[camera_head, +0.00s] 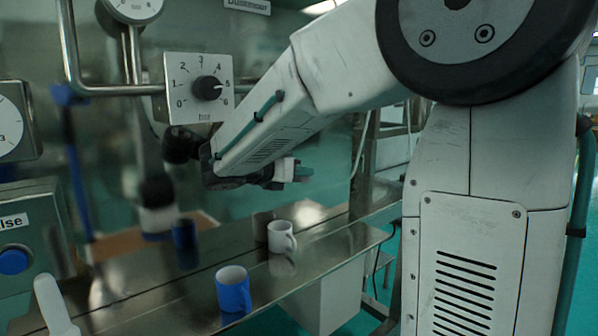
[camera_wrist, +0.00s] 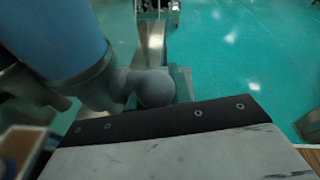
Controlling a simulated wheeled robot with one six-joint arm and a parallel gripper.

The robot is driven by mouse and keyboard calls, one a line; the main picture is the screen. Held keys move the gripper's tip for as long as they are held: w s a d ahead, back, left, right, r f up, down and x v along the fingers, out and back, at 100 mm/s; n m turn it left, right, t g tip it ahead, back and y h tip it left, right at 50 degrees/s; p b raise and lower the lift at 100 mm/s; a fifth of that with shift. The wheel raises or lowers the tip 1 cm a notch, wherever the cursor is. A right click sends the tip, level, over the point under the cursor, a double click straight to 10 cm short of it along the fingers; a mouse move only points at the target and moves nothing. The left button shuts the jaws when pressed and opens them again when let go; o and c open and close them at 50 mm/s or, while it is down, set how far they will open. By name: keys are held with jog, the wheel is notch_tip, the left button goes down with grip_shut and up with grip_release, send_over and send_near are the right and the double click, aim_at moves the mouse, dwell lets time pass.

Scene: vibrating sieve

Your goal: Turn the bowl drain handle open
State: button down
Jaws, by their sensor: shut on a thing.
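In the wrist view a grey round knob (camera_wrist: 155,88) on a short stem, which I take to be the bowl drain handle, sits just past the dark front edge of my gripper. The stem runs left to a grey fitting under a large blue rounded body (camera_wrist: 55,35). My gripper (camera_head: 290,172) shows small in the head view at the end of my arm, above the steel bench. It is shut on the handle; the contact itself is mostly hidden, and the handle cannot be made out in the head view.
A blue mug (camera_head: 233,290) and a white mug (camera_head: 281,237) stand on the steel bench (camera_head: 150,290) below my arm. A dial panel (camera_head: 185,70) and a steel rail (camera_head: 110,91) are close behind my forearm. Open teal floor (camera_wrist: 245,60) lies beyond.

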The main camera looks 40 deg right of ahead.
jog(key=y, duration=0.5)
jog(key=shift+a+g+y, duration=0.1)
jog(key=shift+g+y, duration=0.2)
jog(key=shift+y, duration=0.1)
jog(key=shift+f, duration=0.1)
dwell(0.3)
jog(key=c, duration=1.3)
grip_release()
